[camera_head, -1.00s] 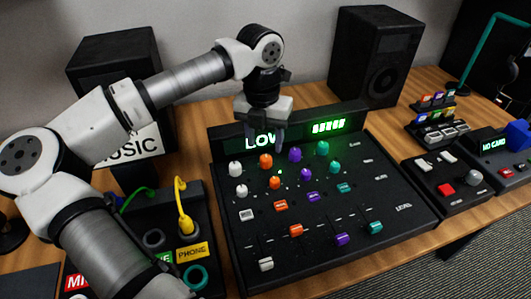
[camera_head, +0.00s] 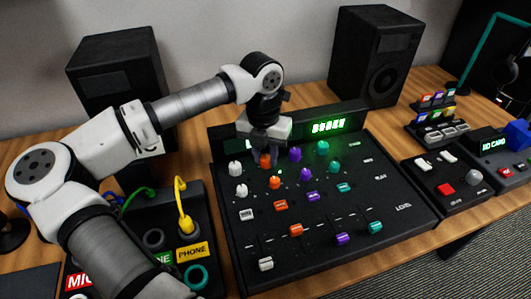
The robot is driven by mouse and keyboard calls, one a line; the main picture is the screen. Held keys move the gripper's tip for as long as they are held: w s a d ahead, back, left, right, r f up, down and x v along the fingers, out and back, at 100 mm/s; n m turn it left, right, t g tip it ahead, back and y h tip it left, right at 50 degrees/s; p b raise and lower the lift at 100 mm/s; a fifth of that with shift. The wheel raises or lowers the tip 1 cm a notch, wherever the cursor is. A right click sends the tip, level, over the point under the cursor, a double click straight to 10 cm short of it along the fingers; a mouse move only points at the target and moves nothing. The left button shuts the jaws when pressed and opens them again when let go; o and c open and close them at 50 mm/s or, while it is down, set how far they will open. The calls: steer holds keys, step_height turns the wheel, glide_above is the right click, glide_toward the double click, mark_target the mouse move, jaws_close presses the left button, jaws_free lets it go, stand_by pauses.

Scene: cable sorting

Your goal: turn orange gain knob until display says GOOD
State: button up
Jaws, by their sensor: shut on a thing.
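The black mixer panel (camera_head: 375,185) stands on the table with rows of white, orange, purple and teal knobs. The upper orange knob (camera_head: 265,162) is between the fingertips of my gripper (camera_head: 266,157), which points down and is shut on it. A lower orange knob (camera_head: 274,183) sits just in front. The display strip at the panel's back has a lit green field (camera_head: 328,126) on the right, its marks too small to read surely. The display's word on the left is hidden behind my gripper; only a sliver of green shows.
White (camera_head: 236,169) and purple (camera_head: 295,153) knobs flank the gripped one closely. A patch box with yellow (camera_head: 184,215) and green cables is at left. A button box (camera_head: 448,185) is at right. Black speakers (camera_head: 374,55) stand behind.

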steer(key=shift+f+m+b, duration=0.2)
steer(key=shift+m+b, duration=0.65)
steer(key=shift+m, duration=0.05)
steer(key=shift+c, duration=0.4)
steer(key=m+b, duration=0.1)
steer(key=m, duration=0.2)
steer(key=shift+r, duration=0.2)
steer(key=o, duration=1)
steer(key=shift+r, duration=0.1)
